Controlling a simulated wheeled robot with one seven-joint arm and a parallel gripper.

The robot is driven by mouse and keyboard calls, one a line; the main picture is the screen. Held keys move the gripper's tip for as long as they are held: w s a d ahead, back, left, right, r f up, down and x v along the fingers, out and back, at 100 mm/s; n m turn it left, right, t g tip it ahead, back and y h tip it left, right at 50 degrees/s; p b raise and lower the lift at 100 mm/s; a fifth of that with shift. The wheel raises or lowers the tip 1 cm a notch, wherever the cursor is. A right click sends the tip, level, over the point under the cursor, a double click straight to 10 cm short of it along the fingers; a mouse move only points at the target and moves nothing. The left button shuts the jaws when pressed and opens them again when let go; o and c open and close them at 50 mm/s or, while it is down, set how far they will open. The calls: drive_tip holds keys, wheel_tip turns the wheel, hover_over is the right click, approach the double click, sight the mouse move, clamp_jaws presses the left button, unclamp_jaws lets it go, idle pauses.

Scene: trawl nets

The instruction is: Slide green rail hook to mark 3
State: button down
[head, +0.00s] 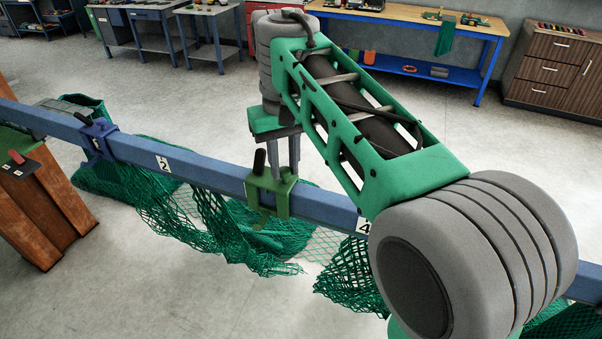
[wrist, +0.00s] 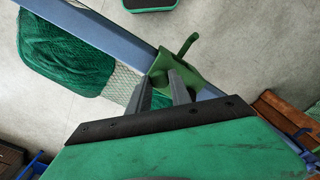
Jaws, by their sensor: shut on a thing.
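The green rail hook (head: 270,197) sits around the blue rail (head: 215,176), between the plates marked 2 (head: 163,164) and 4 (head: 363,226). No plate marked 3 shows; the hook and my gripper cover that stretch of rail. My gripper (head: 284,165) points down at the top of the hook and is shut on it. In the wrist view, the hook (wrist: 190,68) lies at the tips of my gripper (wrist: 164,80), with its curved arm sticking out. The exact grip point is partly hidden.
A blue hook (head: 97,140) is on the rail left of plate 2. Green netting (head: 245,232) hangs under the rail. A wooden post (head: 45,205) stands at the left. Workbenches (head: 400,18) line the back, with open floor before them.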

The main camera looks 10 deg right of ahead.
sight(267, 176)
drive_tip(key=shift+w+a, duration=0.6)
drive_tip(key=shift+a, duration=0.25)
drive_tip(key=shift+w+a, duration=0.6)
drive_tip(key=shift+a, duration=0.2)
drive_tip(key=c, duration=1.2)
unclamp_jaws()
drive_tip(key=shift+o, duration=0.2)
wheel_tip(267, 176, up, 8)
drive_tip(key=p, duration=0.3)
drive_tip(key=shift+p, duration=0.4)
drive_tip(key=shift+a+f, duration=0.1)
